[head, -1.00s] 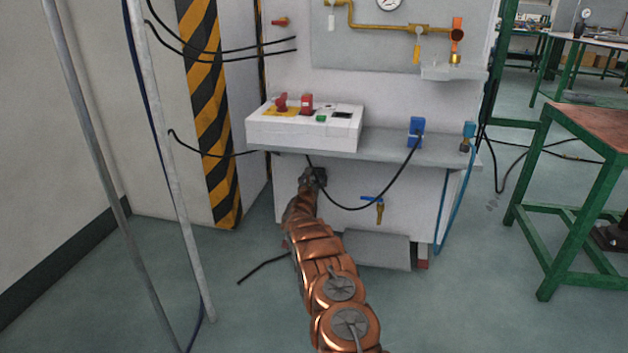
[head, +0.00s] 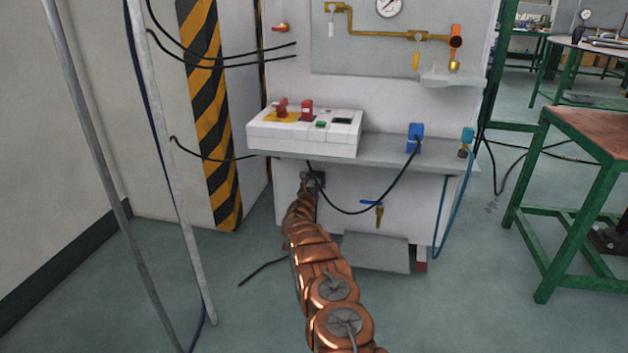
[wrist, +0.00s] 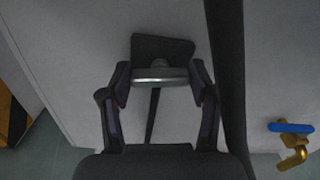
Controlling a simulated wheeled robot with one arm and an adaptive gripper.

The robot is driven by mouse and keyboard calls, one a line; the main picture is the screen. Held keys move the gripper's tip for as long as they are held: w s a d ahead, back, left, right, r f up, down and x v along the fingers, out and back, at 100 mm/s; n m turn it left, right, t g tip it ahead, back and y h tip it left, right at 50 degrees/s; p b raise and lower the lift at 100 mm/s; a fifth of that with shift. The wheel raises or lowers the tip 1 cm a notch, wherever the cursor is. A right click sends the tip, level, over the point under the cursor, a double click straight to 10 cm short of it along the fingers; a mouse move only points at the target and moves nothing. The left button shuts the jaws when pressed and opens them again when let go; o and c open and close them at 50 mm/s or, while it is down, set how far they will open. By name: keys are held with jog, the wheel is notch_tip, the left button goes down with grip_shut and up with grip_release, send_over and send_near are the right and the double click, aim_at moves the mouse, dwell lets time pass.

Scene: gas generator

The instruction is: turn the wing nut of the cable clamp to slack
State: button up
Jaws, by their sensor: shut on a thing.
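The cable clamp (wrist: 163,46) is a dark block on the white front panel, at the top middle of the wrist view. It is small and partly hidden by my arm in the head view (head: 319,179). The grey metallic wing nut (wrist: 160,77) sits in front of the clamp, its wings lying level across the wrist view. My gripper (wrist: 160,84) is shut on the wing nut, one finger at each end. A dark cable (wrist: 152,118) hangs down below the nut between the fingers. In the head view my gripper itself is hard to make out.
A thick black cable (wrist: 228,80) passes close along the right of my gripper. A brass valve with a blue handle (wrist: 291,128) is at lower right. The bench shelf (head: 385,150) juts out above the clamp, with the white control box (head: 330,140) on it.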

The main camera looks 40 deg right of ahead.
jog(key=n+p, duration=0.2)
jog(key=n, duration=0.1)
jog(key=shift+w+a+r+n+p, duration=0.15)
jog(key=shift+n+p, duration=0.15)
jog(key=n, duration=0.3)
jog(key=shift+f+n, duration=0.25)
jog(key=shift+n, duration=0.05)
jog(key=n+b, duration=0.2)
jog(key=n, duration=0.3)
jog(key=shift+f, duration=0.15)
jog(key=n+b, duration=0.1)
jog(key=n, duration=0.4)
jog(key=n+b, duration=0.1)
jog(key=n, duration=0.2)
jog(key=shift+f+n, duration=0.1)
jog(key=shift+n, duration=0.2)
jog(key=shift+f+n+b, duration=0.15)
jog(key=shift+n+b, duration=0.1)
jog(key=shift+n, duration=2.95)
jog(key=shift+f+n+b, duration=0.1)
jog(key=shift+n+b, duration=0.1)
jog(key=shift+n, duration=3)
